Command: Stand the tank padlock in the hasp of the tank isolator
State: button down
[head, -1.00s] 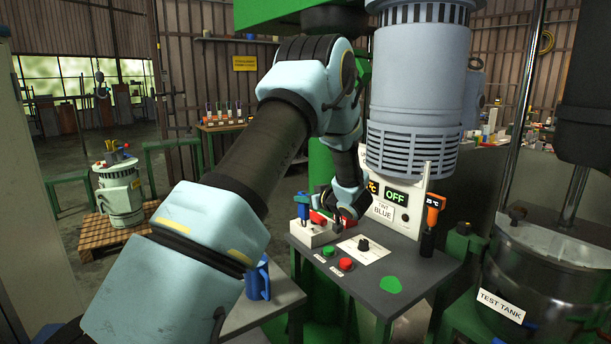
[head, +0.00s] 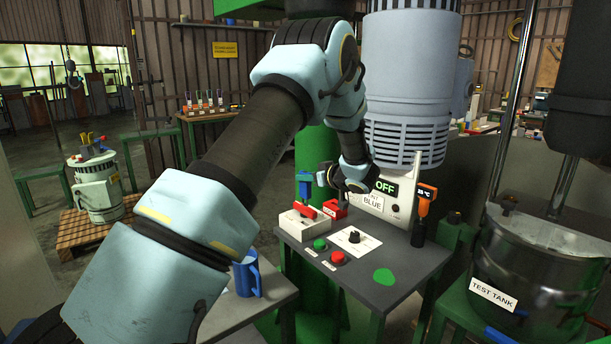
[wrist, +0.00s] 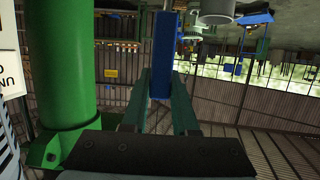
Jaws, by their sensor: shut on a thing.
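My gripper (wrist: 160,88) is shut on a blue padlock (wrist: 161,55); its green fingers lie on both sides of the blue block in the wrist view. The hasp cannot be made out. The fingertips are too small to see clearly in the head view.
Green and red buttons, a dial plate (head: 356,240) and an orange-topped tool (head: 424,215) are also there. A green column (wrist: 75,65) stands beside my gripper. A blue mug (head: 247,277) is at front left.

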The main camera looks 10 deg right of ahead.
aim_at(306, 205)
jog(key=shift+f+b, duration=1.2)
jog(key=shift+f, duration=1.4)
jog(key=shift+f+b, duration=0.75)
jog(key=shift+f, duration=1.45)
jog(key=c, duration=0.6)
grip_release()
jog(key=b+v, duration=0.3)
jog(key=v, duration=0.7)
jog(key=shift+s+d, duration=0.15)
jog(key=shift+s, duration=0.15)
jog(key=shift+r, duration=0.15)
